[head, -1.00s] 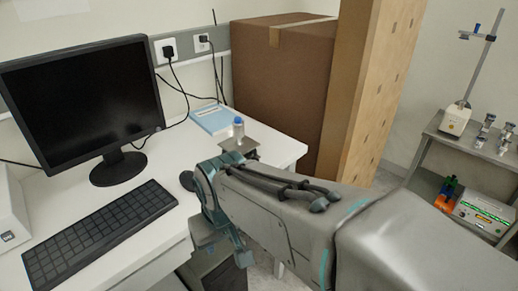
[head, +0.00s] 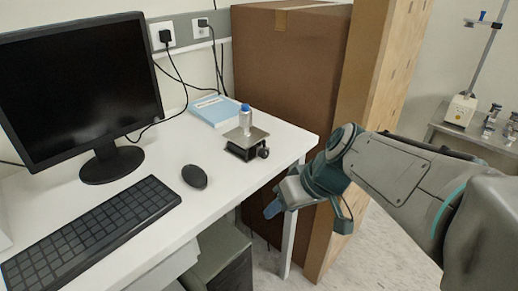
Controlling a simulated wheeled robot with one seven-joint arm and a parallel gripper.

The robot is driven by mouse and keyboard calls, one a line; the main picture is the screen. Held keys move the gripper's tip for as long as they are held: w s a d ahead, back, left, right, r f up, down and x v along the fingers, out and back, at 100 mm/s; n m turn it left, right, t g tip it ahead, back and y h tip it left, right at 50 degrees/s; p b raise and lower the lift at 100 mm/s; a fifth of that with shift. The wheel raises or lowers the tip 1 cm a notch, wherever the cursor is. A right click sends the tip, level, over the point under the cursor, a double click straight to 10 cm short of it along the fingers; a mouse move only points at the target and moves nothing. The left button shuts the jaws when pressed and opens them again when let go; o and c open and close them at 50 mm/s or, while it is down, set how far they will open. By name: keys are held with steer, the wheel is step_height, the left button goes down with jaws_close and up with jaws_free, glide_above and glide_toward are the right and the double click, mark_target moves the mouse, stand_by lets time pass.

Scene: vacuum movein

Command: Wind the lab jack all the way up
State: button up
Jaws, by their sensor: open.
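The lab jack (head: 245,143) stands near the right end of the white desk. Its metal top plate is low over a dark base, and a black knob (head: 263,153) faces right. A small clear bottle with a blue cap (head: 245,115) stands upright on the plate. My gripper (head: 272,209) is off the desk's right front edge, below and to the right of the jack, apart from it. It is open and points down and left, with nothing seen in it. Its fingers are partly hidden by its own body.
A monitor (head: 75,95), keyboard (head: 85,232) and mouse (head: 194,177) are on the desk (head: 150,240) to the left. A blue book (head: 215,110) lies behind the jack. A tall cardboard box (head: 285,70) and a wooden panel (head: 375,80) stand behind. A metal cart (head: 470,140) is at right.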

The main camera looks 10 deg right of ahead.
steer(key=w+d+n+t+y+b, duration=0.2)
steer(key=w+d+t+b, duration=0.1)
steer(key=w+b, duration=0.25)
steer(key=n+t+y+b, duration=0.1)
steer(key=n+t+b, duration=0.2)
steer(key=t, duration=0.1)
glide_toward(267, 155)
steer(key=x, duration=0.8)
steer(key=shift+a+p, duration=0.1)
steer(key=shift+p, duration=0.3)
steer(key=c, duration=1)
